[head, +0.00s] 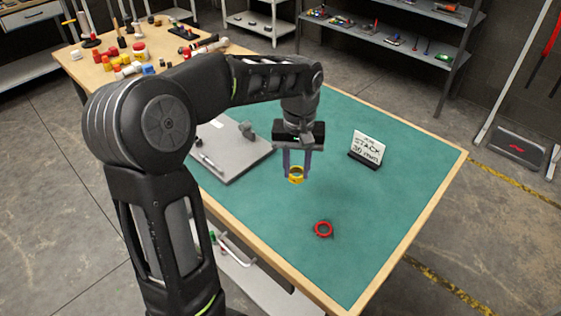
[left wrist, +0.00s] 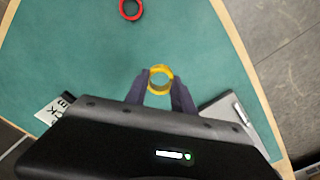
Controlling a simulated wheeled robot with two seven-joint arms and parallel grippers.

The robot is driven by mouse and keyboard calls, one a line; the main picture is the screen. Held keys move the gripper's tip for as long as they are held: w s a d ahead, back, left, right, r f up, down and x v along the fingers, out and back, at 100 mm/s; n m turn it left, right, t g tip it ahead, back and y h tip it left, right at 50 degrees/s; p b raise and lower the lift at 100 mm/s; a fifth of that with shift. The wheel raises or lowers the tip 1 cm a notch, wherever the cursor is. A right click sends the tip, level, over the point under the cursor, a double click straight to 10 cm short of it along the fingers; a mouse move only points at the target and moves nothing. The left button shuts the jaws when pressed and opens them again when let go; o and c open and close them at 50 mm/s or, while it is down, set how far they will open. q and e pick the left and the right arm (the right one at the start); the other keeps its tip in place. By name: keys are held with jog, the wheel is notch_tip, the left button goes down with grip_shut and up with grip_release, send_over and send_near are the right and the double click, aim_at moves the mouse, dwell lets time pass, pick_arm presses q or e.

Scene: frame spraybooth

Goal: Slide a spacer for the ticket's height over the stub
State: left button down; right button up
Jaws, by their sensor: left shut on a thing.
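My left gripper (head: 298,173) is shut on a yellow ring-shaped spacer (head: 296,181) and holds it above the green mat. The yellow spacer also shows between the fingertips in the left wrist view (left wrist: 159,92). A red ring spacer (head: 323,235) lies on the mat, nearer the front edge and apart from the gripper. A white ticket (head: 367,147) stands in a dark holder to the right of the gripper; its print seems to include "30 mm". A grey plate (head: 238,163) lies to the left, with a small grey upright part (head: 246,130) on it. I cannot tell which part is the stub.
A thin rod-like part (head: 209,161) lies on the grey plate. Many small coloured parts (head: 130,62) crowd the far left of the wood-edged table. The green mat (head: 390,210) is clear around the red ring. Shelves (head: 410,50) stand behind the table.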

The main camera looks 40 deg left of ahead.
pick_arm(q)
jog(key=w+d+f+m, duration=0.2)
jog(key=d, duration=0.2)
jog(key=w+d+f+m, duration=0.2)
jog(key=d, duration=0.3)
jog(key=w+d+f+m, duration=0.2)
jog(key=d, duration=0.3)
jog(key=shift+w, duration=0.4)
jog(key=shift+s, duration=0.1)
